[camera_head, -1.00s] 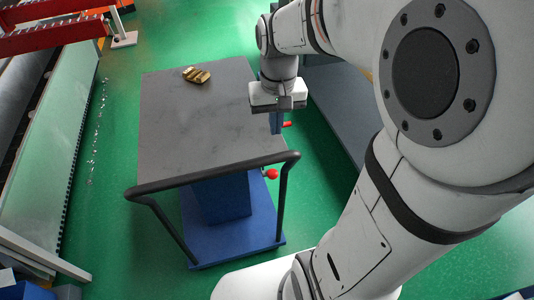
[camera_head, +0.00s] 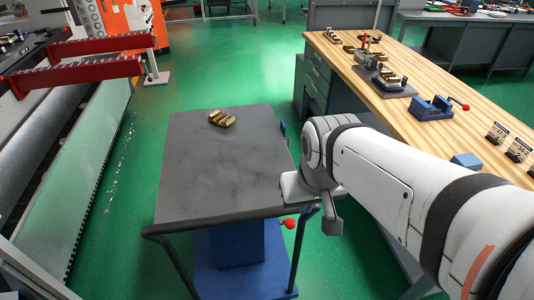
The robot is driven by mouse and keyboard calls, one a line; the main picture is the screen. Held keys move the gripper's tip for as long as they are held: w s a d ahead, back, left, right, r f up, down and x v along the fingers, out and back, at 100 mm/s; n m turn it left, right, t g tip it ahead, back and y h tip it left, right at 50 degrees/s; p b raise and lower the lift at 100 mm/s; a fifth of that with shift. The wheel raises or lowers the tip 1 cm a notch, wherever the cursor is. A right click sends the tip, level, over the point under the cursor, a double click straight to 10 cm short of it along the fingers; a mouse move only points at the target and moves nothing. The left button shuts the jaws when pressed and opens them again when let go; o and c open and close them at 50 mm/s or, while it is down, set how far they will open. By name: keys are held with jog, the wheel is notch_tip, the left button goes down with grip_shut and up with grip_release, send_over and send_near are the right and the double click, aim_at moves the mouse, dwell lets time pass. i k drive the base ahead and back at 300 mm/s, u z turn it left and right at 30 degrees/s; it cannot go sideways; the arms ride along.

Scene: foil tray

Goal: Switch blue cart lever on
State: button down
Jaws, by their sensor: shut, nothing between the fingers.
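The blue cart has a dark grey top (camera_head: 225,175), a black push handle and a blue base (camera_head: 237,245). A lever with a red ball knob (camera_head: 290,223) shows below the near right corner of the top, beside the handle. My gripper (camera_head: 297,189) is at the cart's right edge, just above the red knob in the picture. It is shut and empty. Its fingertips are hard to make out. I cannot tell whether it touches the cart or the lever.
Brass-coloured blocks (camera_head: 222,118) lie on the far part of the cart top. A wooden workbench (camera_head: 440,130) with fixtures and a blue vise (camera_head: 432,108) stands at the right. A machine with red rails (camera_head: 75,45) is at the left.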

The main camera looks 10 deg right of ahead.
aim_at(289, 224)
jog(key=k, duration=1.25)
jog(key=z, duration=0.45)
jog(key=i, duration=1.5)
